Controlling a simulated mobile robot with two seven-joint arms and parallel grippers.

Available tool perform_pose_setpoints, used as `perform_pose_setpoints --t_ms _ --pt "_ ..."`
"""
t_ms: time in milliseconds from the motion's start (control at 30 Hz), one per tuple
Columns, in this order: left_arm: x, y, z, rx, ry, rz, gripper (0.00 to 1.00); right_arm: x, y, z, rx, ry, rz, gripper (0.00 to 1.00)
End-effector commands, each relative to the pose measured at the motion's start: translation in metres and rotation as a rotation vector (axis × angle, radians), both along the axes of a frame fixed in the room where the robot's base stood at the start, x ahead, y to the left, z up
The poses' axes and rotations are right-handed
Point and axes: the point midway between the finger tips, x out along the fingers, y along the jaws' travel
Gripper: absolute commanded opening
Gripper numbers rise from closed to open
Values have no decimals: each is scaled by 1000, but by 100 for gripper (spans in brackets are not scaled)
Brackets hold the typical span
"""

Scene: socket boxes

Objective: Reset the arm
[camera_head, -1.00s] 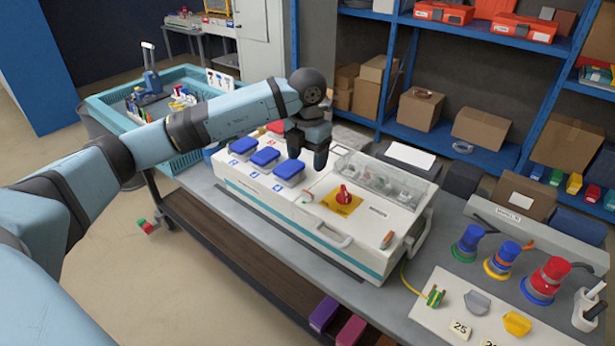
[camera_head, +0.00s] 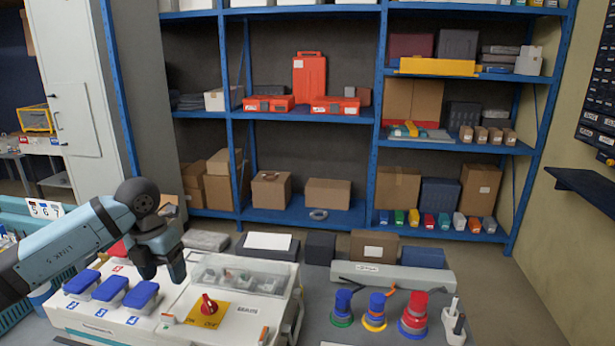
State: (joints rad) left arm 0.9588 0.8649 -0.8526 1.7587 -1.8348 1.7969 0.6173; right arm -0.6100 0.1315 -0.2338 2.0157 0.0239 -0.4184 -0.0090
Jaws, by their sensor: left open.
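My left arm comes in from the left edge, and my left gripper (camera_head: 163,268) hangs over the white socket box, pointing down. Its fingers are apart and I see nothing between them. The white socket box (camera_head: 97,325) has blue-lidded sockets (camera_head: 141,295) on its left part, a red rotary switch on a yellow plate (camera_head: 207,309) and a clear cover (camera_head: 240,276) at the back. The gripper is above and behind the blue lids, left of the clear cover. My right gripper is not in view.
A blue shelf (camera_head: 300,215) with boxes and orange cases stands behind. A teal crate (camera_head: 22,312) is at the left.

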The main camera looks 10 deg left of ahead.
Motion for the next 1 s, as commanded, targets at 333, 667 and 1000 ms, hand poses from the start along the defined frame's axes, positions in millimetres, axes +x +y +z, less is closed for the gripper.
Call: perform_pose_setpoints --t_ms 333,667,1000 --pt "-79 -196 -38 -986 129 -77 66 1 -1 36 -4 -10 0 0" --pt "-105 -241 -15 -1811 184 635 66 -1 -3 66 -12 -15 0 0" --pt "-157 -172 -126 -1821 258 1907 66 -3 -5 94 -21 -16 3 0"
